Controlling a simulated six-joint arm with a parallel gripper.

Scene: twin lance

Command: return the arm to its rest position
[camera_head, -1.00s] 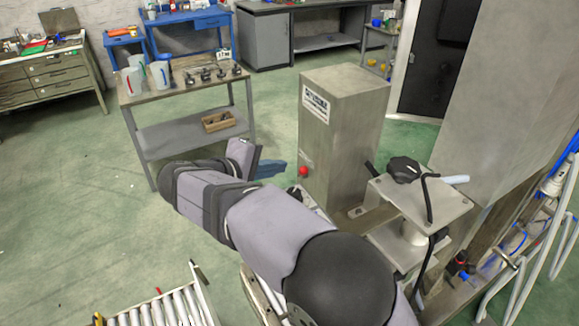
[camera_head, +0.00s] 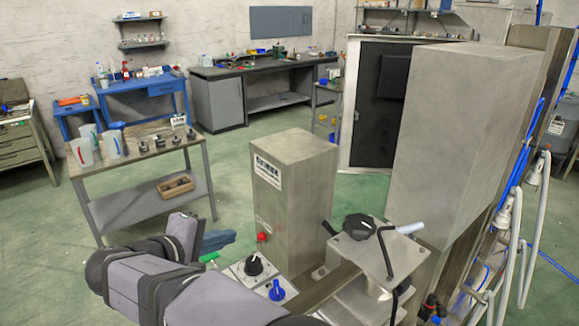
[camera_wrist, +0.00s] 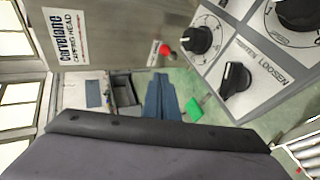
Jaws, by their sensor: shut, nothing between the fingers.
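My gripper (camera_head: 219,240) shows in the head view as blue fingers at the end of my folded grey arm (camera_head: 150,285), left of the metal capping head (camera_head: 292,195). In the wrist view the blue fingers (camera_wrist: 161,98) lie together, shut with nothing between them. They appear apart from the capping head and the control panel. My arm's links cover the lower left of the head view.
A control panel with knobs (camera_head: 258,280) and a red button (camera_head: 262,237) sits close to my gripper. A bracket with a black knob (camera_head: 358,227) stands to the right. A bench with jugs and parts (camera_head: 140,165) stands behind, with green floor around it.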

